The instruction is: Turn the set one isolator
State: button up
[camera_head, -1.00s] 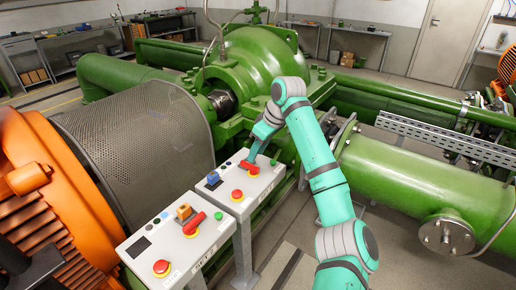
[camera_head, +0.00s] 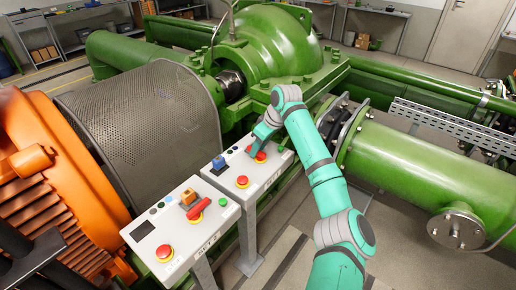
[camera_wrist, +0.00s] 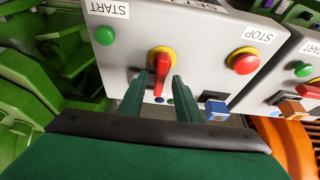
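The far control box (camera_head: 264,177) carries a red isolator handle (camera_head: 260,157), partly hidden by my gripper (camera_head: 254,147). In the wrist view the red handle (camera_wrist: 161,61) sits on a yellow base on the box face (camera_wrist: 206,55). The two green fingers of my gripper (camera_wrist: 163,78) stand on either side of the handle, with gaps showing, so it looks open. I cannot tell whether a finger touches the handle. The set label is cut off at the top, so I cannot read its number.
In the wrist view a green START button (camera_wrist: 105,35), a red STOP button (camera_wrist: 243,60) and a blue block (camera_wrist: 216,110) are close by. The near box (camera_head: 180,228) has its own red handle (camera_head: 200,210). Green machinery (camera_head: 420,170) stands at the right.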

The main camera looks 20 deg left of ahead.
jog(key=shift+a+f, duration=0.2)
jog(key=shift+f, duration=0.15)
jog(key=shift+c, duration=0.7)
grip_shut()
